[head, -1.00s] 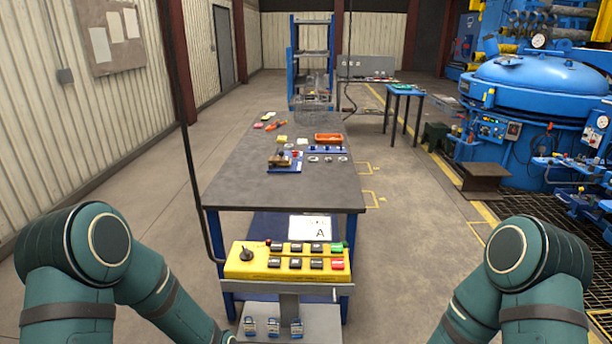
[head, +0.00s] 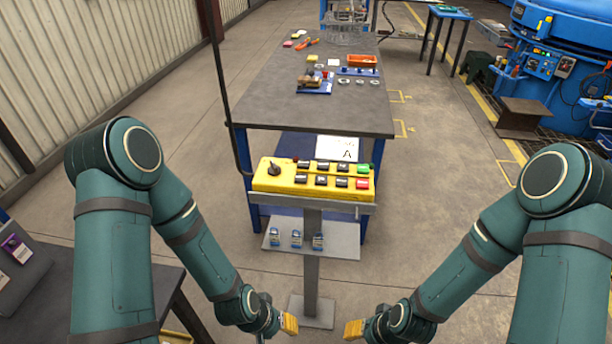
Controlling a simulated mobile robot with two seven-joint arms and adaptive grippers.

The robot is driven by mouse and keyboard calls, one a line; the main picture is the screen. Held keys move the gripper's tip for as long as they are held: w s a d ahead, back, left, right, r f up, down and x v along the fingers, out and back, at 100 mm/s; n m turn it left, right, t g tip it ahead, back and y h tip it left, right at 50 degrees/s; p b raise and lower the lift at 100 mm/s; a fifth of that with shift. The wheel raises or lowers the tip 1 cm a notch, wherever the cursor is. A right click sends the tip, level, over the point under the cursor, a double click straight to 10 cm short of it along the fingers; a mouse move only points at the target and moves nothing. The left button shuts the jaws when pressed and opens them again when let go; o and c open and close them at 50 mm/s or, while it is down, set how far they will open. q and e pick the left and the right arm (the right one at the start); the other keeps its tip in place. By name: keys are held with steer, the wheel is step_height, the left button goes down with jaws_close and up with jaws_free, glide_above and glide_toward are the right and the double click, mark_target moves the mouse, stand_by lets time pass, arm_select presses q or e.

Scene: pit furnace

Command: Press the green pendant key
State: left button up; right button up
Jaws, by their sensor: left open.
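The yellow pendant box (head: 284,184) rests on a stand in the middle of the head view. It carries a black rotary knob at its left, two rows of dark keys, and a green key (head: 364,169) at the right end of the upper row. A red key (head: 362,184) lies just below the green one. My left gripper (head: 289,324) is low at the bottom edge, below and apart from the pendant. It is open. My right gripper (head: 353,330) is also low, right of the stand's post, apart from the pendant. Its finger state is unclear.
Below the pendant, a grey shelf (head: 338,243) holds several small blue padlock-like items. A dark table (head: 62,290) stands at lower left.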

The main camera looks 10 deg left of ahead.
stand_by(0.3)
jaws_close()
steer(key=c, duration=0.8)
jaws_free()
